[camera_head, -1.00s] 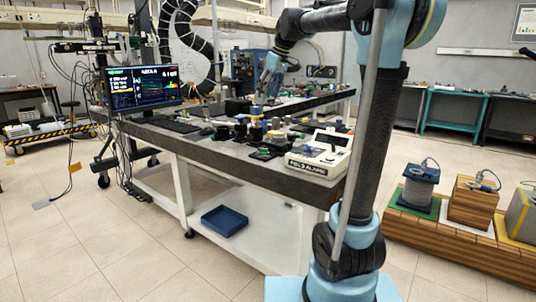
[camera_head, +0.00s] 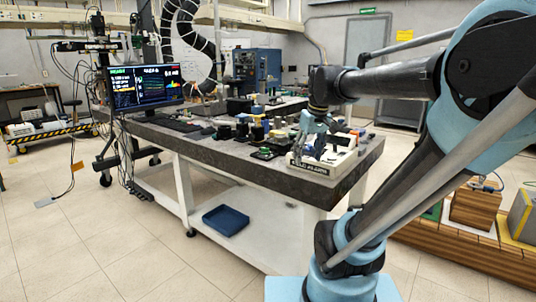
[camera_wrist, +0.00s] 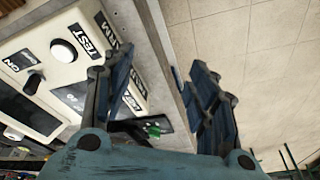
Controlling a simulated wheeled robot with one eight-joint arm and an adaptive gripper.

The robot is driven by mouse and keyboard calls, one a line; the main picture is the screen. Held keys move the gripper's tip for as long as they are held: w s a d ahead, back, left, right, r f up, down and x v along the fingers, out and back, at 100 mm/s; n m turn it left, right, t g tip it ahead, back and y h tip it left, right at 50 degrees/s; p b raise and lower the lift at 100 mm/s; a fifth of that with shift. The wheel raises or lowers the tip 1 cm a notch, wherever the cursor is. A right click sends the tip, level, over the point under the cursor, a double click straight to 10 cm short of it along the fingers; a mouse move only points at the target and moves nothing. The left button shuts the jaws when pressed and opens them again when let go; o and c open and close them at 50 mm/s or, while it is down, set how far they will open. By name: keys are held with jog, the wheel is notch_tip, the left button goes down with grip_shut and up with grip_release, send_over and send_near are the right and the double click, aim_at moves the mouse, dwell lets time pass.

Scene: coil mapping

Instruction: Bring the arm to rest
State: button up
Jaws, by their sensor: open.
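My gripper (camera_head: 312,144) is above the front right corner of the workbench, over or just in front of the white alarm box (camera_head: 340,160). In the wrist view my gripper (camera_wrist: 165,85) has its two dark fingers spread apart with nothing between them. The alarm box (camera_wrist: 62,48) fills the left of that view, with its buttons, TEST labels and dark screen. The left finger overlaps the box in the picture; whether it touches cannot be told. The right finger is over the floor. My arm reaches in from the right, its forearm roughly level.
The workbench (camera_head: 215,152) carries a monitor (camera_head: 146,86), a keyboard (camera_head: 172,124) and several small dark parts. A blue tray (camera_head: 225,220) lies on the lower shelf. Wooden blocks (camera_head: 474,208) stand on a low platform at right.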

jog(key=s+d+f+m, duration=0.2)
jog(key=s+f, duration=0.5)
jog(key=f, duration=0.1)
jog(key=s+d+f+m+h, duration=0.1)
jog(key=s+d+f+m, duration=0.1)
jog(key=s+f, duration=0.5)
notch_tip(320, 180, down, 2)
jog(key=shift+s+d+f, duration=0.15)
jog(key=shift+d, duration=0.65)
